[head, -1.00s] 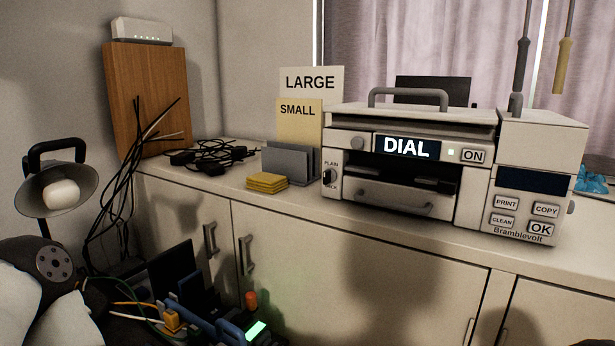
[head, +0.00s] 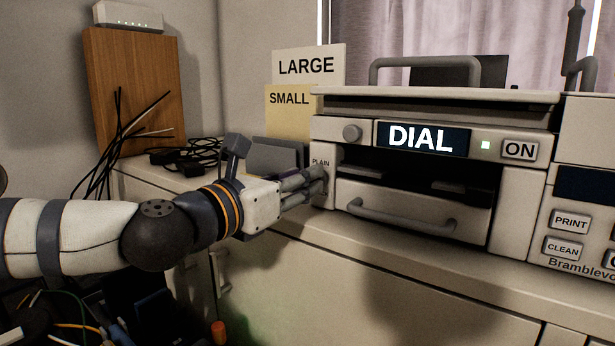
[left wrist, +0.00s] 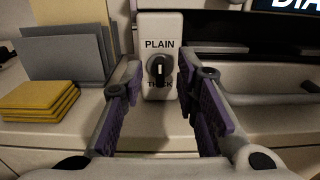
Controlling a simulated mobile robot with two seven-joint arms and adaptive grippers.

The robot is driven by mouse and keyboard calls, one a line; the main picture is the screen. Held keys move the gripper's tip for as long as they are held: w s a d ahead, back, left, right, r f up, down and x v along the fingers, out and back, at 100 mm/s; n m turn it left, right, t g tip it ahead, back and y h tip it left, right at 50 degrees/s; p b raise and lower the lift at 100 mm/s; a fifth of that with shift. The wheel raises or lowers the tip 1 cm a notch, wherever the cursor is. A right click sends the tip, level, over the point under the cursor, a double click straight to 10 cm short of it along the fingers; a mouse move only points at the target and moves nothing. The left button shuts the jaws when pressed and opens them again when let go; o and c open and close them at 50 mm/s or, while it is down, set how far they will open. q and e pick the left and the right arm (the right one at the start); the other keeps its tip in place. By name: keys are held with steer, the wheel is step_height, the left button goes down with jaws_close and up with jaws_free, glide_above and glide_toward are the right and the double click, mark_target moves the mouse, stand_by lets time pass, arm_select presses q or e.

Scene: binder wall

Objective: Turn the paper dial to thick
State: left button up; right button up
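The printer (head: 520,195) stands on the cabinet top, and its screen (head: 422,139) reads DIAL. In the left wrist view the paper dial (left wrist: 160,69) is a small black knob with a white mark that looks upright, on a pale panel. PLAIN is printed above it and THICK, partly hidden, below. My left gripper (head: 318,180) is at the printer's left front edge and covers the dial in the head view. Its purple-padded fingers (left wrist: 158,80) are open on either side of the dial, with a gap to each side. Whether the fingertips reach the knob's depth I cannot tell. My right gripper is out of view.
A grey sorter (left wrist: 65,55) and stacked yellow pads (left wrist: 40,100) stand left of the dial. LARGE (head: 306,66) and SMALL (head: 290,100) cards stand behind. The printer's tray handle (head: 400,220) juts out to the right. Black cables (head: 190,155) lie farther left.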

mark_target(323, 178)
arm_select(q)
steer(key=shift+x, duration=1.35)
jaws_close()
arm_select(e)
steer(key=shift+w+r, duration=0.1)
arm_select(q)
steer(key=shift+m, duration=0.3)
steer(key=m, duration=0.4)
steer(key=shift+s+d, duration=0.15)
steer(key=shift+s, duration=0.05)
steer(key=m+p, duration=0.1)
steer(key=m, duration=0.3)
steer(key=shift+s+d, duration=0.1)
steer(key=shift+d, duration=0.05)
steer(key=m, duration=0.4)
steer(key=m+p, duration=0.1)
steer(key=shift+d+f+m, duration=0.1)
steer(key=shift+f+m, duration=0.15)
steer(key=shift+m, duration=0.15)
steer(key=shift+f+m, duration=0.2)
steer(key=shift+m, duration=1.5)
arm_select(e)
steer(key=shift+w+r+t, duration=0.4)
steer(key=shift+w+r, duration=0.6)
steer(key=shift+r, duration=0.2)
